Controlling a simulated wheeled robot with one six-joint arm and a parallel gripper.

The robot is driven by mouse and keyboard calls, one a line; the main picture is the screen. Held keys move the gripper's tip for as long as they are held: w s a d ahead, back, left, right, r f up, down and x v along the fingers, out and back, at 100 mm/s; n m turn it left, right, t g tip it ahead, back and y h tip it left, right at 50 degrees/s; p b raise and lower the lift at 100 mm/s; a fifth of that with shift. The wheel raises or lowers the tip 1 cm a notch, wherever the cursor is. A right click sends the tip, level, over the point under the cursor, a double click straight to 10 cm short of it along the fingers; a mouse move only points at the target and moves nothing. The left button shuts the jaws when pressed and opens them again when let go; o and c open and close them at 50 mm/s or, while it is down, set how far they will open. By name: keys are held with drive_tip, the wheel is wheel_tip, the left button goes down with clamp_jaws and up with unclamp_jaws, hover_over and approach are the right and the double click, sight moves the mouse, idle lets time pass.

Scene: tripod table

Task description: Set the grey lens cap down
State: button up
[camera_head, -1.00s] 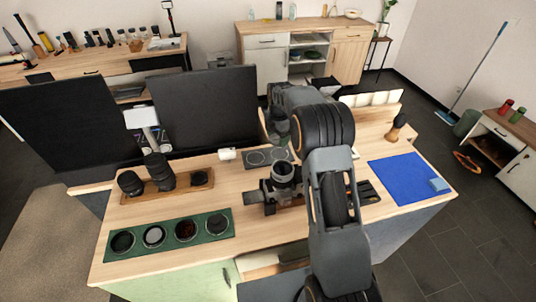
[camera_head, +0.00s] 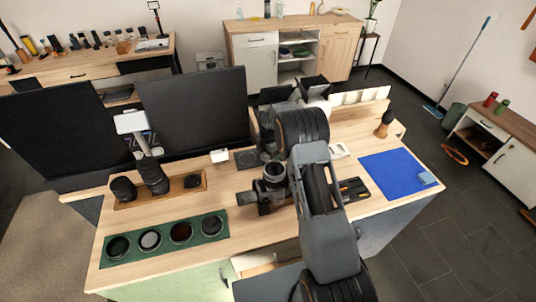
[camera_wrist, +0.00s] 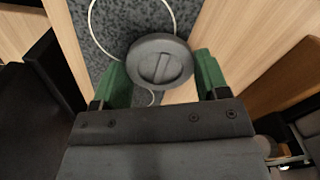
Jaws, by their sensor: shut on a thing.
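The grey lens cap (camera_wrist: 160,62) is a round dark-grey disc with a raised bar across its face. In the wrist view it sits between the green fingertips of my gripper (camera_wrist: 161,78), which is shut on it. Behind it lies a speckled grey mat (camera_wrist: 92,52) with white circle outlines. The cap overlaps part of one outline; I cannot tell the gap between cap and mat. In the head view the mat (camera_head: 243,161) shows partly beside my arm, which hides the cap and the fingers.
A camera (camera_head: 273,174) stands in front of the mat. A green tray (camera_head: 219,235) with several round filters and a wooden lens stand (camera_head: 128,204) are to the left. A blue cloth (camera_head: 385,176) lies right. A small white block (camera_head: 220,156) is left of the mat.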

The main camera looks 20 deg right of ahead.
sight(268, 156)
drive_tip(key=shift+f, duration=0.1)
drive_tip(key=o, duration=1)
drive_tip(key=shift+c, duration=0.2)
drive_tip(key=s+r+m+b, duration=0.1)
drive_tip(key=s+r+m, duration=0.1)
drive_tip(key=r, duration=0.7)
drive_tip(key=s+r+m+b, duration=0.1)
drive_tip(key=s+r+m, duration=0.15)
drive_tip(key=r, duration=0.75)
drive_tip(key=s+a+r+m+t, duration=0.1)
drive_tip(key=s+m+t, duration=0.1)
drive_tip(key=s+m, duration=0.7)
drive_tip(key=s+a+r+m+t, duration=0.2)
drive_tip(key=s+m, duration=0.7)
drive_tip(key=s, duration=0.8)
drive_tip(key=shift+r, duration=0.2)
